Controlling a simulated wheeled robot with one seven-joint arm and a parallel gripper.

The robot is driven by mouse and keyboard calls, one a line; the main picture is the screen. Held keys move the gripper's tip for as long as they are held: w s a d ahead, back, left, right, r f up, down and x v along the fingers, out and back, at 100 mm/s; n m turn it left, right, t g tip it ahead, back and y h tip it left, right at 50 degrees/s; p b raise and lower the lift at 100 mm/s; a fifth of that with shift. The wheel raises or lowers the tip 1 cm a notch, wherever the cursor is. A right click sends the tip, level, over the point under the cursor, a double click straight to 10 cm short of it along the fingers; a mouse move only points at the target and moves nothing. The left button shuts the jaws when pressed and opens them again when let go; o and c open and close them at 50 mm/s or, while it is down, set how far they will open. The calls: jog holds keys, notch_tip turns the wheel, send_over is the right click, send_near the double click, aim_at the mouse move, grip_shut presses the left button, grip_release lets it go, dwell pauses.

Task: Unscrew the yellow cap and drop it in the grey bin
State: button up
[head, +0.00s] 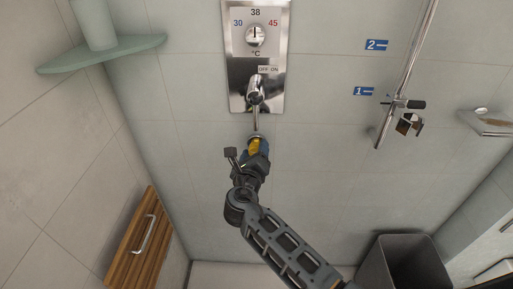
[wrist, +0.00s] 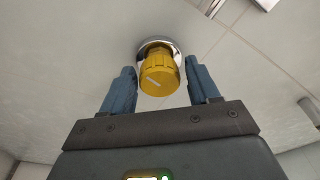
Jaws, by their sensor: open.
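The yellow cap (wrist: 160,75) sits on a round chrome fitting (wrist: 154,45) on the tiled wall. It has a ribbed side and a small pale mark on its face. My gripper (wrist: 161,82) is open, with one blue finger on each side of the cap and a visible gap to each. In the head view the cap (head: 255,146) shows just below the shower panel, with my gripper (head: 257,150) at it and partly covering it. The grey bin (head: 403,262) stands on the floor at the lower right, with its top open.
A chrome shower panel (head: 236,92) with a dial and lever is right above the cap. A vertical rail (head: 408,75) and a small metal shelf (head: 490,124) are to the right.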

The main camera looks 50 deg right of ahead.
jog(key=m, duration=0.3)
jog(key=m+t+y+b, duration=0.1)
jog(key=m, duration=0.2)
jog(key=m+b, duration=0.1)
jog(key=m, duration=0.2)
jog(key=shift+s+d+m+t+y, duration=0.2)
jog(key=shift+s+m+t+y, duration=0.1)
jog(key=shift+t, duration=0.1)
jog(key=c, duration=1)
jog(key=shift+r, duration=0.1)
jog(key=shift+c, duration=0.2)
jog(key=shift+p, duration=0.35)
jog(key=shift+n+p, duration=0.4)
jog(key=shift+n, duration=0.1)
